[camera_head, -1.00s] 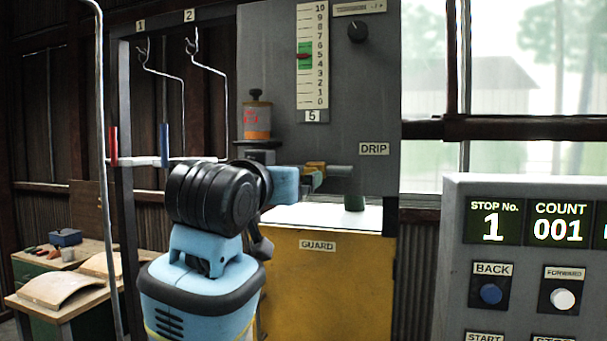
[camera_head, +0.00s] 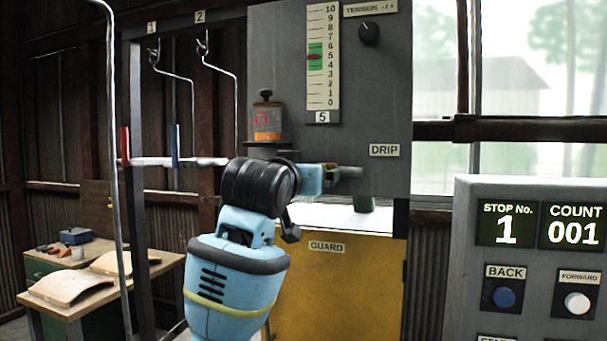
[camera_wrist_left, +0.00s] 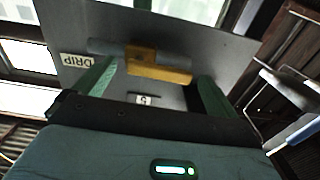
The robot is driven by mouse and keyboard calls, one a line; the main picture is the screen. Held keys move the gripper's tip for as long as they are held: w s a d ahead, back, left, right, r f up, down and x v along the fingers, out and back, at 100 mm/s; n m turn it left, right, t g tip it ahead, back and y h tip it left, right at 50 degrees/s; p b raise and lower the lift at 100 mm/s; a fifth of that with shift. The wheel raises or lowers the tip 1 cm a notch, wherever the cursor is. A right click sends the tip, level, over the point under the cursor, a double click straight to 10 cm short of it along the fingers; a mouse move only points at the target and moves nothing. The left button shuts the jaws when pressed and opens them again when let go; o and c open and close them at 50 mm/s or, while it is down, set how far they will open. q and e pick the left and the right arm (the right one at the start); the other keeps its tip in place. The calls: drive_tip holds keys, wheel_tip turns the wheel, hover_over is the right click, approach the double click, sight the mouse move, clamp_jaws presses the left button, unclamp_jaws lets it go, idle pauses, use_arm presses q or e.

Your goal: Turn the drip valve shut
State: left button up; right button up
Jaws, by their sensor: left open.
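In the head view the pipe (camera_head: 350,173) juts right from behind my gripper, and the handle is mostly hidden. My left gripper (camera_wrist_left: 157,78) is open, with one green finger on each side of the handle in the wrist view. I cannot tell whether either finger touches it. In the head view this gripper (camera_head: 322,178) is at the valve, in front of the grey panel. My right gripper is not in view.
An oil cup (camera_head: 267,122) stands just above left of the gripper. A yellow guard (camera_head: 335,285) is below. A control box (camera_head: 465,250) stands at the right. Wire hangers (camera_head: 235,110) hang from a frame at the left, and a bench (camera_head: 150,262) holds curved pieces.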

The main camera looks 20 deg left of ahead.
use_arm(q)
drive_tip(key=shift+c, duration=0.3)
drive_tip(key=c, duration=1.3)
drive_tip(key=shift+c, duration=0.2)
drive_tip(key=shift+r+m, duration=0.1)
drive_tip(key=shift+m, duration=0.3)
drive_tip(key=shift+d+r+m, duration=0.45)
drive_tip(key=shift+d+m, duration=0.05)
drive_tip(key=shift+m, duration=2.35)
drive_tip(key=shift+d+r+m, duration=0.4)
drive_tip(key=shift+d+m, duration=0.05)
drive_tip(key=shift+m, duration=2.35)
drive_tip(key=shift+d+r+m, duration=0.45)
drive_tip(key=shift+d+m, duration=0.05)
drive_tip(key=shift+m, duration=2.35)
drive_tip(key=o, duration=1.4)
